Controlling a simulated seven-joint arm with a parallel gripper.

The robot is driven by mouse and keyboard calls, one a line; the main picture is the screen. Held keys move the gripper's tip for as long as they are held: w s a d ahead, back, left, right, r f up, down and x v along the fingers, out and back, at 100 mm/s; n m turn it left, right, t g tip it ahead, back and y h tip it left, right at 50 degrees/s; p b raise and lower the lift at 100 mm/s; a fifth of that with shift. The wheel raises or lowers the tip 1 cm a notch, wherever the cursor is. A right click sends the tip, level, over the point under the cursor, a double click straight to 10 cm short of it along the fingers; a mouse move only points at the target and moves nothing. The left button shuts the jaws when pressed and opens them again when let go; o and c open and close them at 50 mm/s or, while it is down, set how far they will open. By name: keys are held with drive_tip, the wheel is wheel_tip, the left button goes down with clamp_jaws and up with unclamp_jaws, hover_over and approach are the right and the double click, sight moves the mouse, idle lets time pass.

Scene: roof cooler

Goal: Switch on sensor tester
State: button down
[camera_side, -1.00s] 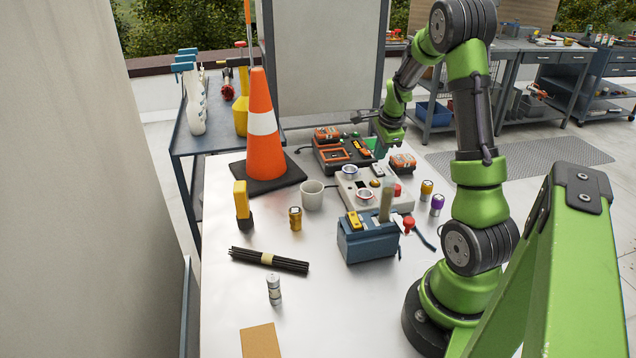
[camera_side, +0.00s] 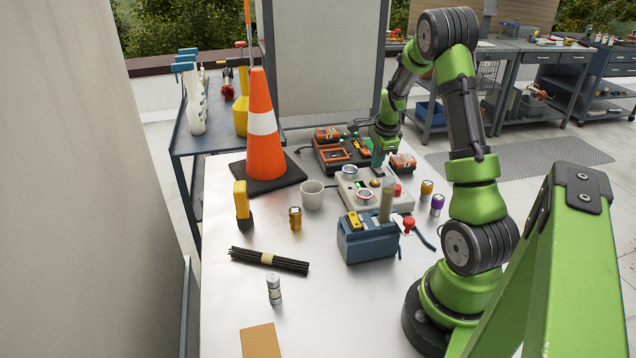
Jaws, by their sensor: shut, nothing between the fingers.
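The sensor tester seems to be the pale grey-beige box (camera_side: 347,201) in the middle of the table. It carries two ring-shaped sockets, a small yellow-brown knob (camera_side: 375,183) and a red part (camera_side: 397,190) on its right. A small display (camera_side: 360,184) on its top shows green. My gripper (camera_side: 377,164) points down over the back edge of the tester, behind the knob. It is shut and empty. Its fingertips are small and partly hidden, so I cannot tell whether they touch the tester.
Behind stands a dark charger (camera_side: 335,158) with orange-black batteries. In front of the tester is a blue box (camera_side: 366,246) holding a tall tube. A white cup (camera_side: 311,195) and an orange cone (camera_side: 264,140) stand to the left.

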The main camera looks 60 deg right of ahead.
drive_tip(key=shift+s+a, duration=0.1)
drive_tip(key=shift+s+a, duration=0.5)
drive_tip(key=shift+r, duration=0.15)
drive_tip(key=v, duration=1.4)
drive_tip(key=shift+s+a, duration=0.2)
drive_tip(key=shift+w+d, duration=0.45)
drive_tip(key=shift+w, duration=0.1)
